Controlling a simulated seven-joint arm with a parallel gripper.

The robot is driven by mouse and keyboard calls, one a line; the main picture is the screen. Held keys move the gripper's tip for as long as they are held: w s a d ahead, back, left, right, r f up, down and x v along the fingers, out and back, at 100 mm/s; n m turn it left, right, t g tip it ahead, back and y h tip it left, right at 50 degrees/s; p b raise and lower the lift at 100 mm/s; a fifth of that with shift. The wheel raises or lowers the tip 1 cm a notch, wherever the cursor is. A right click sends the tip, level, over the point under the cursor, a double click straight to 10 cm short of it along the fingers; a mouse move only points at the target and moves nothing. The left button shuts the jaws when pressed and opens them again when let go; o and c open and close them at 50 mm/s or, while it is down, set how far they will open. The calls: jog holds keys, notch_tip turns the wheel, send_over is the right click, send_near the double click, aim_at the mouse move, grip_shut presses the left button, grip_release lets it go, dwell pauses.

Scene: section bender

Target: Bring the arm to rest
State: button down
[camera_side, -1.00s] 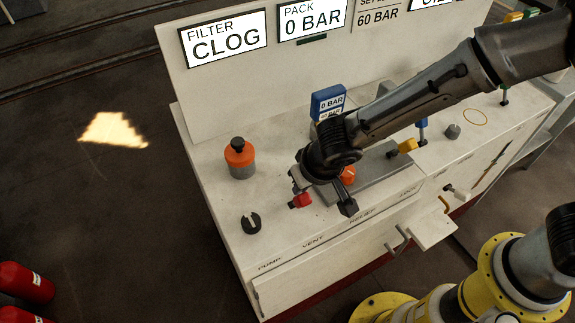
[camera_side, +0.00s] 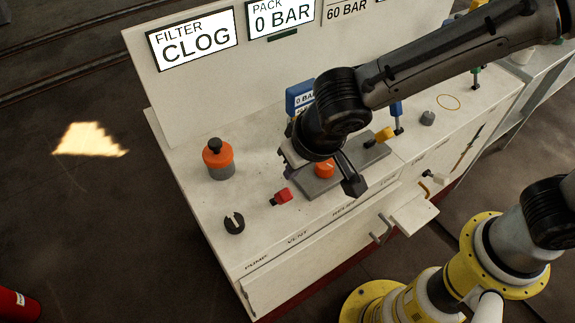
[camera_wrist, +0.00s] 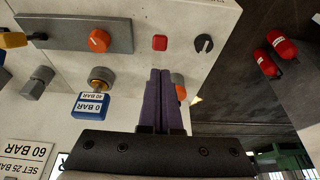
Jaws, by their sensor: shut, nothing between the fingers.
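My gripper (camera_wrist: 160,72) points at the white console in the wrist view, its two dark purple fingers side by side, shut and empty. In the side view my wrist hangs over the console and mostly hides the fingers. The red vent knob (camera_side: 282,196) is below and in front of the wrist, with a visible gap. It also shows in the wrist view (camera_wrist: 159,43), just beyond the fingertips. The black pump knob (camera_side: 234,223) is to its left. The orange relief knob (camera_side: 324,169) is partly behind my wrist in the side view.
The white console (camera_side: 190,195) has an upright panel reading FILTER CLOG (camera_side: 193,41) and PACK 0 BAR. An orange-capped cylinder (camera_side: 218,160) stands left of my wrist. A blue gauge (camera_side: 299,98) is close behind it. Red cylinders (camera_wrist: 283,46) stand on the floor.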

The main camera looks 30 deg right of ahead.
dwell(0.3)
jog(key=d+r+m+t, duration=0.1)
jog(key=d+r+m, duration=0.2)
jog(key=d+r, duration=0.55)
jog(key=d+r+m+t, duration=0.15)
jog(key=d+r, duration=0.45)
jog(key=d, duration=0.6)
jog(key=s+d+r+h, duration=0.1)
jog(key=s+d, duration=0.6)
jog(key=s+f+n+g, duration=0.1)
jog(key=s+f+n, duration=0.3)
jog(key=s, duration=0.4)
jog(key=shift+s+f+y, duration=0.35)
jog(key=shift+y, duration=0.05)
jog(key=shift+n, duration=0.25)
